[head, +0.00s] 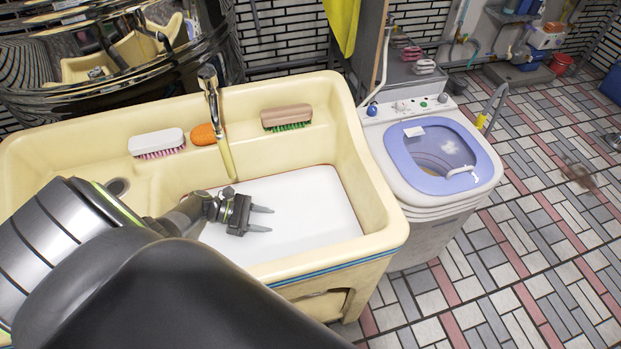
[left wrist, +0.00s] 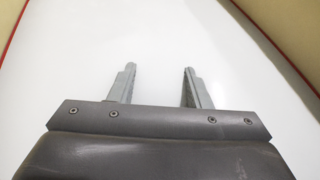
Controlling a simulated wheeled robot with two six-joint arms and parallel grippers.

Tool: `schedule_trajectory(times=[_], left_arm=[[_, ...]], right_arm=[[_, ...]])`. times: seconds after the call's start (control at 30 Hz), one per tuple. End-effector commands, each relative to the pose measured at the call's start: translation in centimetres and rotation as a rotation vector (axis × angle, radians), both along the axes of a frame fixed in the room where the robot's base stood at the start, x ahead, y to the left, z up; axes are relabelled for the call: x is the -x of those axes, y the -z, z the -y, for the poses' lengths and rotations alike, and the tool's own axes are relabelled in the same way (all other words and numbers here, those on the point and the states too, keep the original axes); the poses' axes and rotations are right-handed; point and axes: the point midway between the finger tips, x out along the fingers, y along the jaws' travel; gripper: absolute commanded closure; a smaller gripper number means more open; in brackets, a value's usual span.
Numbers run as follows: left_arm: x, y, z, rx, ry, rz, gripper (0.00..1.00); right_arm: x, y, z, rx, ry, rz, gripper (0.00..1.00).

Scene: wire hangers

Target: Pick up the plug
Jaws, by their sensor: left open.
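I cannot make out a plug in either view. My left gripper (head: 270,219) is over the white bottom (head: 310,205) of the cream sink (head: 370,245). Its two fingers point right in the head view. In the left wrist view the gripper (left wrist: 159,70) is open, with only plain white surface between and beyond its fingers. A dark round drain hole (head: 117,187) shows at the sink's left, partly beside my arm. My right gripper is not in view.
A white brush (head: 157,140), an orange item (head: 206,134) and a brown brush (head: 286,116) lie on the sink's back ledge. A tap (head: 214,110) hangs over the basin. A small washing machine (head: 430,165) stands right of the sink. Tiled floor (head: 540,250) is largely clear.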

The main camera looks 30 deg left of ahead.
Motion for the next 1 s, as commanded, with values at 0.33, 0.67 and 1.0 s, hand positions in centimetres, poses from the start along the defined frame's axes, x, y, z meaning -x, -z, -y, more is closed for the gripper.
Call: schedule_trajectory(times=[0.33, 0.67, 1.0], left_arm=[[-3.4, 2.8, 5.5, 0.001, 0.0, 0.001, 0.56], [-4.6, 3.3, 7.2, 0.0, 0.0, 0.0, 0.56], [-6.9, 4.6, 10.6, -0.001, 0.0, 0.0, 0.56]], right_arm=[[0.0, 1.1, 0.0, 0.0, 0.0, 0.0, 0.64], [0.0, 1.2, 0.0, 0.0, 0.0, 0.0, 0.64], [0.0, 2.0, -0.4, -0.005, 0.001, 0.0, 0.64]])
